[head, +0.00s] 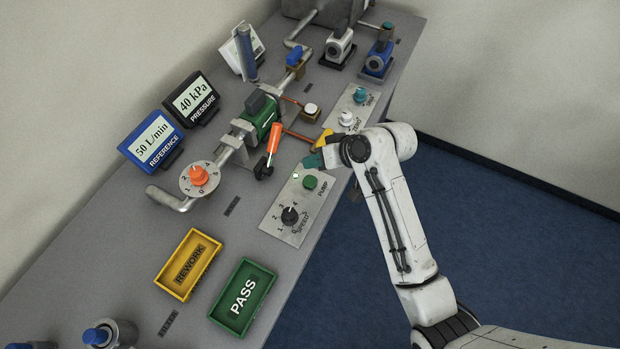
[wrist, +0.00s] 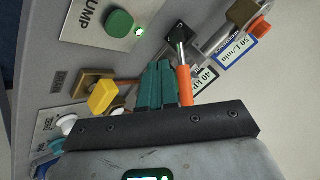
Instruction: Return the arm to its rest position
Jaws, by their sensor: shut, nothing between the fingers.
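My white arm (head: 390,205) reaches over the table's right edge from the lower right in the head view. My gripper (head: 309,161) has teal fingers and hangs above the table, just beyond the green pump button (head: 310,182). In the wrist view my gripper (wrist: 158,84) shows its fingers together, with nothing between them. The green button (wrist: 119,23) is apart from the fingers there. An orange-handled lever (wrist: 184,86) appears right beside the fingers in that view; contact cannot be told.
The orange lever (head: 273,140) and a yellow handle (head: 323,138) stand close to my gripper. The speed knob (head: 290,216) is on the pump panel. Yellow REWORK (head: 163,280) and green PASS (head: 226,322) trays lie nearer. Blue floor (head: 480,230) is open right of the table.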

